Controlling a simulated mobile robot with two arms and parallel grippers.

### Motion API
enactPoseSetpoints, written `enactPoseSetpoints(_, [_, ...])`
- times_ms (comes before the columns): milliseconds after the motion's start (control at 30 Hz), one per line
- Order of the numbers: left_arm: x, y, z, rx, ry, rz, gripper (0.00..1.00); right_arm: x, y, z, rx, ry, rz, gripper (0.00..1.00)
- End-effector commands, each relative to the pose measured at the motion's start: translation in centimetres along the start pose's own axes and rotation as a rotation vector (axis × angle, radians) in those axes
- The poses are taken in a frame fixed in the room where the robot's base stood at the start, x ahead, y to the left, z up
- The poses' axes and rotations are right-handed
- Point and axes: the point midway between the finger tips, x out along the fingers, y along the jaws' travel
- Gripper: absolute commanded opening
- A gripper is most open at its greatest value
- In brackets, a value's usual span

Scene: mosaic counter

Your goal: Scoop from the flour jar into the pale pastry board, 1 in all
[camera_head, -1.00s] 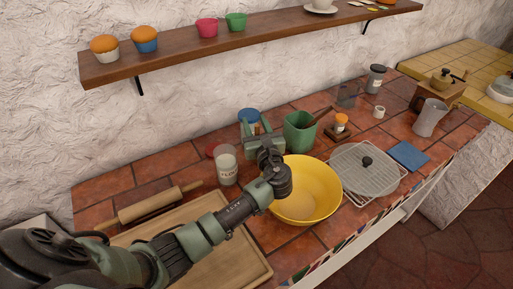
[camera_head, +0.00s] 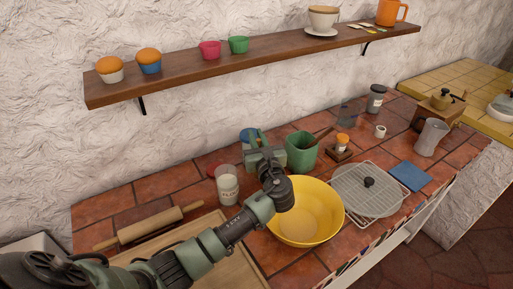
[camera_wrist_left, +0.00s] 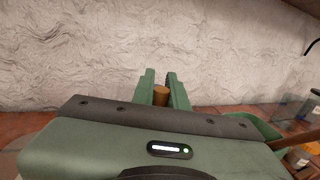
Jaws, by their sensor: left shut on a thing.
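The flour jar (camera_head: 227,186), a clear glass jar with a label and pale contents, stands on the tiled counter behind the board. The pale pastry board (camera_head: 232,268) lies at the front left, partly hidden by my left arm. My left gripper (camera_head: 257,140) is above the counter, right of the flour jar and behind the yellow bowl. In the left wrist view, its green fingers (camera_wrist_left: 163,84) are shut on a brown wooden handle (camera_wrist_left: 160,96). What the handle belongs to is hidden. My right gripper is not in view.
A yellow bowl (camera_head: 318,225) stands close to my left wrist. A green crock (camera_head: 301,152) and a blue round thing (camera_head: 247,134) are behind. A rolling pin (camera_head: 150,225) lies left. A rack with a lidded tray (camera_head: 368,192) is right. A shelf (camera_head: 200,72) runs above.

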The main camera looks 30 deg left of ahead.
Motion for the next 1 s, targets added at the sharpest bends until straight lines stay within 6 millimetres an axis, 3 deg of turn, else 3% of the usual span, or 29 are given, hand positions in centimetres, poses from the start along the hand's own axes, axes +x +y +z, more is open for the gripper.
enactPoseSetpoints(100, [0.1,0.0,2.8,-0.008,-0.006,0.001,0.00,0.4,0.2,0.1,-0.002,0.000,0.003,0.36])
enactPoseSetpoints(367, [0.0,0.4,7.3,-0.005,-0.004,0.003,0.00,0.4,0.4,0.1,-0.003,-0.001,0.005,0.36])
enactPoseSetpoints(733, [-3.9,9.0,14.2,0.001,-0.005,0.010,0.00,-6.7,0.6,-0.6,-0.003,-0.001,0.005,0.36])
enactPoseSetpoints(867, [-5.1,10.7,15.3,0.000,-0.003,0.002,0.00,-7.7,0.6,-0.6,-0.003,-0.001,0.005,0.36])
enactPoseSetpoints(1000, [-5.5,11.1,15.2,-0.001,-0.002,-0.001,0.00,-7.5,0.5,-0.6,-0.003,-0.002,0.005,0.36])
